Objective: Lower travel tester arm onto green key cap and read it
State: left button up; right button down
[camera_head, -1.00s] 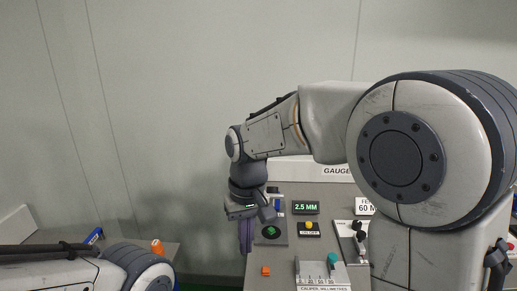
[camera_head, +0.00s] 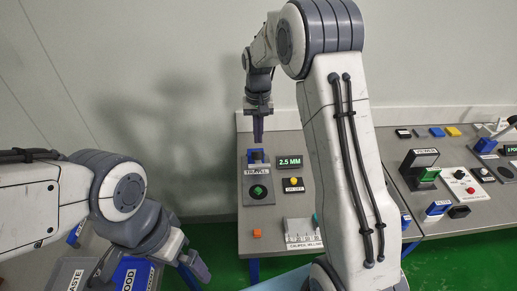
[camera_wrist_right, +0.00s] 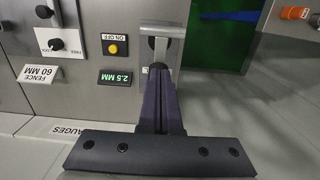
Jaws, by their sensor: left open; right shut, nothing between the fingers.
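The green key cap (camera_head: 258,191) sits on a dark plate on the grey bench. My right gripper (camera_head: 258,140) is shut and empty, pointing down over the tester's back. In the right wrist view its fingers (camera_wrist_right: 158,75) end near a pale metal bar (camera_wrist_right: 158,32); contact is unclear. The cap cannot be made out there. My left gripper (camera_head: 196,268) is open at lower left.
A yellow button (camera_head: 293,181) sits right of the cap. Waste and blue good bins (camera_head: 130,275) stand by my left gripper. My right arm crosses the bench's right side. Another bench (camera_head: 440,220) stands right.

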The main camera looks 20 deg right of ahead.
aim_at(259, 163)
jog(key=f, duration=0.1)
jog(key=s+f+p, duration=0.1)
jog(key=s+f, duration=0.1)
jog(key=f, duration=0.1)
jog(key=shift+s+a+p, duration=0.25)
jog(key=shift+a+p, duration=0.1)
jog(key=shift+p, duration=0.05)
jog(key=shift+s+a+f, duration=0.1)
jog(key=shift+s+f, duration=0.15)
jog(key=shift+f, duration=0.15)
pick_arm(q)
notch_tip(259, 163, up, 2)
jog(key=shift+s+r, duration=0.1)
jog(key=shift+r, duration=0.15)
